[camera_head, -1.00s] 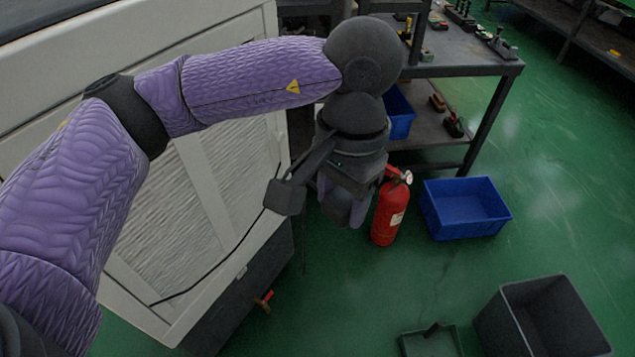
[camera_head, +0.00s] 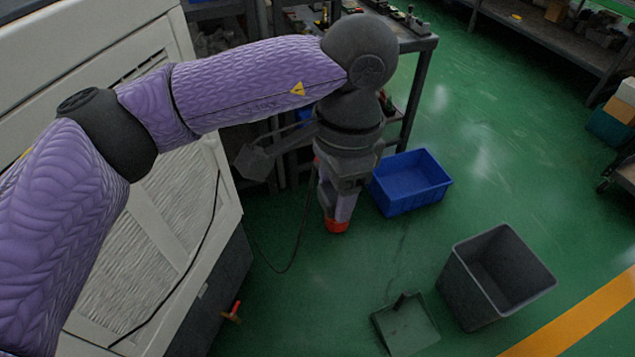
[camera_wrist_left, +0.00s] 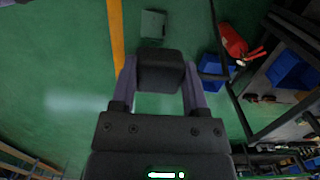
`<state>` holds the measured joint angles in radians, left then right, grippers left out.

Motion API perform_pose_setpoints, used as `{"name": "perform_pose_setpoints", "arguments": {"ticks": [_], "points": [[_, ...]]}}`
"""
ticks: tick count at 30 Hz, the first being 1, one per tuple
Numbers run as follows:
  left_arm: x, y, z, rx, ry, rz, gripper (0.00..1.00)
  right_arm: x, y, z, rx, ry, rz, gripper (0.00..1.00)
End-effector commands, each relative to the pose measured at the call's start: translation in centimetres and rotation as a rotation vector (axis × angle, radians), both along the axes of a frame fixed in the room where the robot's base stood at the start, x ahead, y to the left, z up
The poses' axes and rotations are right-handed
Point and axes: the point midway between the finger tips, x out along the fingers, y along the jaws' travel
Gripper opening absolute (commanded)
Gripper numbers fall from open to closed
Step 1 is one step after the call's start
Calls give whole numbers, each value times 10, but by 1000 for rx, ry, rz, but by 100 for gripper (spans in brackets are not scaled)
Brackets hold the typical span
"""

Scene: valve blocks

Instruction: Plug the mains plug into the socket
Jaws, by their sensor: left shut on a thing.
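My left gripper (camera_head: 337,205) points down in the head view, in front of the floor to the right of the light-coloured machine. In the left wrist view my left gripper (camera_wrist_left: 160,85) is shut on a dark block, which I take to be the mains plug (camera_wrist_left: 160,68). A thin black cable (camera_head: 290,262) hangs in a loop from the machine side up toward the gripper. The plug is hard to make out in the head view. I cannot make out a socket in either view. My right gripper is not in view.
The machine's panel (camera_head: 190,235) stands at left. A fire extinguisher (camera_wrist_left: 233,42) is mostly hidden behind my gripper in the head view. A blue bin (camera_head: 412,205), a grey bin (camera_head: 470,295) and a dustpan (camera_head: 405,325) stand on the floor. A workbench (camera_head: 400,40) is behind.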

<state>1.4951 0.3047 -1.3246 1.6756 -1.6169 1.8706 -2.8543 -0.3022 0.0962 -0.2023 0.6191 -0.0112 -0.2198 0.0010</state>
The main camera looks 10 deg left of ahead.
Motion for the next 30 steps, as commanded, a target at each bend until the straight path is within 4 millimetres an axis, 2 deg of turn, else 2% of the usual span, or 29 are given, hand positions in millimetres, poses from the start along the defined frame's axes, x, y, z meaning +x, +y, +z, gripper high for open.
{"name": "perform_pose_setpoints", "arguments": {"ticks": [11, 14, 21, 24, 30], "points": [[2, -1, -1, 0, -1, -15, 6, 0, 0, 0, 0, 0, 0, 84], [-2, 8, 10, -2, -4, 82, 6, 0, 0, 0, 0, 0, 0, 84], [-20, 41, 51, -1, -4, 482, 6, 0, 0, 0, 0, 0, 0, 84], [-25, 50, 63, -1, -3, 596, 6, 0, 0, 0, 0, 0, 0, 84], [-29, 56, 70, 1, 0, 675, 6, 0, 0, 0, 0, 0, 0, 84]]}}
